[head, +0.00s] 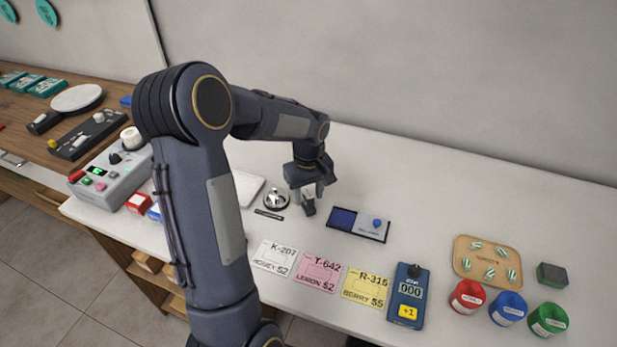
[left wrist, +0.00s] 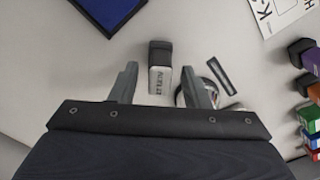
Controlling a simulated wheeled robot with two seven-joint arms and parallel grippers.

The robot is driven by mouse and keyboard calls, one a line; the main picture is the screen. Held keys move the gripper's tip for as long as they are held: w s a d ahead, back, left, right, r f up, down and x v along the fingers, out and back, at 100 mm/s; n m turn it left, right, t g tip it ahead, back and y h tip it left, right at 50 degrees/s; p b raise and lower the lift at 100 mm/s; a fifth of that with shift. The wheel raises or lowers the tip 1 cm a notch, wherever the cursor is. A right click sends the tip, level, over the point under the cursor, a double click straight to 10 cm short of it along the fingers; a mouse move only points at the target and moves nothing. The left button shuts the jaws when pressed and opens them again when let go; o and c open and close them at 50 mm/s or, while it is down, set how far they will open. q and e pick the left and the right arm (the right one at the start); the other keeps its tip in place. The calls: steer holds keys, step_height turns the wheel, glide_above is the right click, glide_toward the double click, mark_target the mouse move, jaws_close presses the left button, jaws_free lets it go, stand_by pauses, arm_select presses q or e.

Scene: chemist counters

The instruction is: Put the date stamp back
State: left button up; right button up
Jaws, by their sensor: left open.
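The date stamp (head: 309,206), small with a dark top and a pale lettered side, is on the white counter just under my left gripper (head: 307,188). In the left wrist view the stamp (left wrist: 160,78) lies between the two spread fingers of my left gripper (left wrist: 160,70), with gaps on both sides. A dark-edged tray (head: 373,238) lies to the right, with a dark blue pad (head: 343,218) in its left part and a blue knob on its grey right part. The blue pad (left wrist: 107,8) also shows in the left wrist view. My right gripper is out of view.
A service bell (head: 276,200) and a small dark bar (head: 269,214) stand close left of the gripper. Price cards (head: 318,272), a blue counter device (head: 408,296), a tan tray (head: 462,250) and coloured tubs (head: 507,308) lie to the front and right. The back right is clear.

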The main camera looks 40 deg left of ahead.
mark_target(309, 193)
arm_select(q)
steer(key=s+d+r+m+t, duration=0.1)
steer(key=s+d+r, duration=0.1)
steer(key=r, duration=0.5)
steer(key=s+d+r+m, duration=0.1)
steer(key=s+r, duration=0.1)
steer(key=r, duration=0.4)
steer(key=s+d+f+m+t+h, duration=0.2)
steer(key=s+d+m+t+h, duration=0.1)
steer(key=s+d+m, duration=0.6)
steer(key=s+d+t, duration=0.1)
steer(key=s+d, duration=0.3)
steer(key=s, duration=0.3)
steer(key=shift+t+h, duration=0.3)
steer(key=shift+h, duration=0.1)
